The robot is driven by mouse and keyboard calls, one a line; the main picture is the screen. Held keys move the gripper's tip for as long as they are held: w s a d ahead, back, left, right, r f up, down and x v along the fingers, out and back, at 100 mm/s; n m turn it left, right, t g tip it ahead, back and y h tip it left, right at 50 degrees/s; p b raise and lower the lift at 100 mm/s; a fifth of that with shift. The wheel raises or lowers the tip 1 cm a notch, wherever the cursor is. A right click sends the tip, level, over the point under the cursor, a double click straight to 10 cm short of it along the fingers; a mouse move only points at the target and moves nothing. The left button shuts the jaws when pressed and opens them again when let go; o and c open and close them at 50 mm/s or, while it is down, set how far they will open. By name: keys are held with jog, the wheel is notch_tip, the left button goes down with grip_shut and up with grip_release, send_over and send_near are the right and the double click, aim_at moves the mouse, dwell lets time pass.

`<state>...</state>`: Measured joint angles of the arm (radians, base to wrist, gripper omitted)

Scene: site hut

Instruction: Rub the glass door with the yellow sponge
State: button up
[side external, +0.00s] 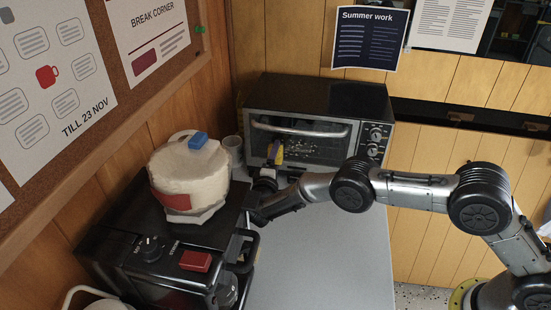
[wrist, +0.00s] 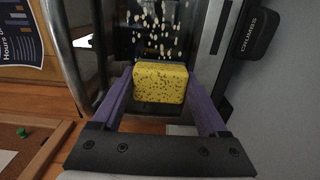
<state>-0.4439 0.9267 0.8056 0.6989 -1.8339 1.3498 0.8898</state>
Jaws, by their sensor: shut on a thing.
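The oven's glass door (side external: 318,150) is dark, with a silver handle along its top and many pale specks on the pane. The specked glass also shows in the wrist view (wrist: 150,42), just beyond the sponge. The yellow sponge (wrist: 160,82) is between the purple fingers of my gripper (wrist: 160,92), which is shut on it. In the side view the sponge (side external: 278,153) is in front of the left part of the door, mostly hidden by my gripper (side external: 275,161). I cannot tell whether the sponge touches the glass.
The black oven (side external: 318,96) stands on a grey counter (side external: 325,255), with knobs right of its door. A black machine (side external: 120,245) carrying a cream container (side external: 190,170) with a blue knob stands close left of my gripper. A cup (side external: 233,146) is behind. The counter's front is clear.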

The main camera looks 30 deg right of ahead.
aim_at(308, 152)
jog(key=shift+w+d, duration=0.35)
jog(key=shift+s+d, duration=1.4)
jog(key=shift+s, duration=0.1)
jog(key=shift+s+d, duration=0.8)
jog(key=shift+d, duration=0.2)
jog(key=shift+s+d, duration=0.8)
jog(key=shift+d, duration=0.15)
jog(key=shift+s+d, duration=1.05)
jog(key=shift+s, duration=0.15)
jog(key=shift+a, duration=0.15)
jog(key=shift+w+a, duration=1.35)
jog(key=shift+a, duration=0.25)
